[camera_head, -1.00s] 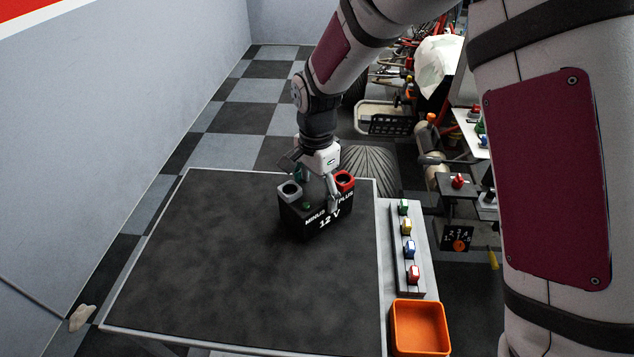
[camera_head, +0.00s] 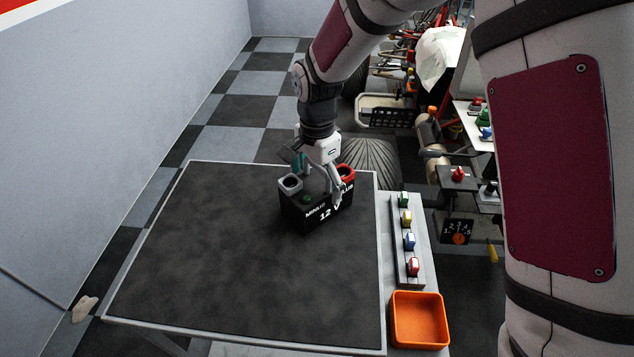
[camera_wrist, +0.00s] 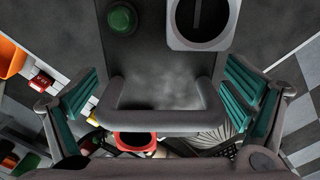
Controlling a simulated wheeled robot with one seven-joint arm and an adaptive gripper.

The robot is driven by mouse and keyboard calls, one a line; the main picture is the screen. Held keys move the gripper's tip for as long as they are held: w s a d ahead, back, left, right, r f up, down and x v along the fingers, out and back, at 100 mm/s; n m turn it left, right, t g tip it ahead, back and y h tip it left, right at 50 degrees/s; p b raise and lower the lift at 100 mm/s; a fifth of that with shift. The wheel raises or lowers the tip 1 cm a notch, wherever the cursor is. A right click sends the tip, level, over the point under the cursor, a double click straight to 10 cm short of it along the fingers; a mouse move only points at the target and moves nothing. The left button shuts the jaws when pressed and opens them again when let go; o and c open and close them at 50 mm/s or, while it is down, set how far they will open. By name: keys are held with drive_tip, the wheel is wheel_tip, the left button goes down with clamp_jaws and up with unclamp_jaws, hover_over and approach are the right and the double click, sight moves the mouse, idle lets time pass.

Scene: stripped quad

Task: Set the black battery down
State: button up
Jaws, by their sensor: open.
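The black battery (camera_head: 316,213), marked "12 V", rests upright on the dark-topped table (camera_head: 220,270) near its far right corner. I see gaps between pads and bar. The battery's top (camera_wrist: 152,65) fills the middle there.
Right of the tabletop is a strip of coloured connectors (camera_head: 408,240) and an orange tray (camera_head: 419,320). A tyre (camera_head: 370,160) and vehicle parts stand beyond the table. The left and near tabletop is clear.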

wheel_tip(320, 180, up, 10)
drive_tip(key=shift+r+p, duration=0.25)
drive_tip(key=shift+p, duration=0.05)
drive_tip(key=shift+r, duration=0.55)
drive_tip(key=s+d+r+n+t, duration=0.1)
drive_tip(key=s+d+r+n, duration=0.3)
drive_tip(key=s+d+r, duration=0.8)
drive_tip(key=s+d+f+n+t, duration=0.1)
drive_tip(key=s+d+n, duration=0.1)
drive_tip(key=s+d, duration=0.3)
drive_tip(key=s+d+f+n, duration=0.2)
drive_tip(key=s+d, duration=0.3)
drive_tip(key=s, duration=0.7)
drive_tip(key=shift+n+t, duration=0.4)
drive_tip(key=shift+n, duration=0.3)
drive_tip(key=shift+s+d, duration=0.1)
wheel_tip(320, 180, up, 7)
drive_tip(key=t+p, duration=0.1)
drive_tip(key=p, duration=0.4)
drive_tip(key=shift+p, duration=0.4)
